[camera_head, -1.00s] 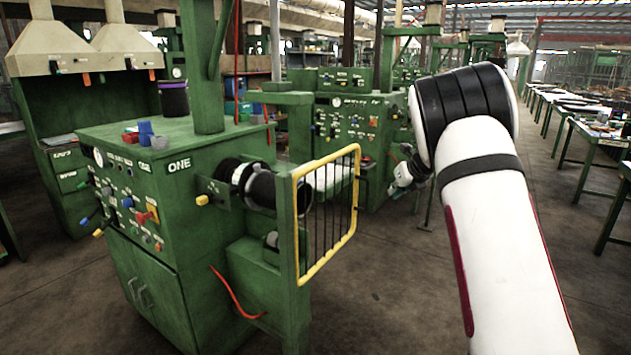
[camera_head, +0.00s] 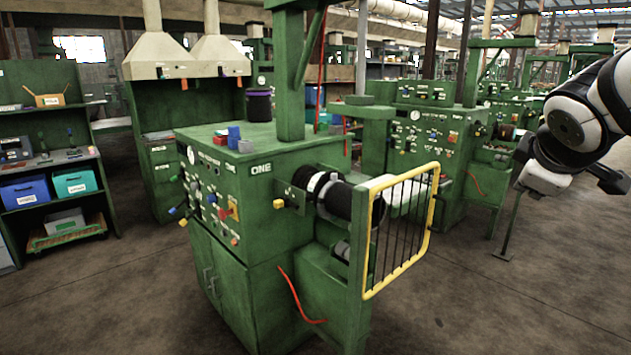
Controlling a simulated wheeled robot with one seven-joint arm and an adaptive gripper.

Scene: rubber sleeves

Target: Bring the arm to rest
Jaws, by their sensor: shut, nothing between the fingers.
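My arm (camera_head: 575,125) comes in from the right edge of the head view, bent, with its white and black links in the air. My gripper (camera_head: 612,181) seems to be the small dark part at the low end of the arm, by the right edge. It is shut and empty, though its fingers are hard to make out. It is clear of the green machine and touches nothing that I can see.
A green machine marked ONE (camera_head: 240,200) stands at the centre, with a yellow-framed guard (camera_head: 432,225) on its right side. Shelves with a blue bin (camera_head: 27,192) are at left. More green machines stand behind. The floor (camera_head: 540,290) at lower right is clear.

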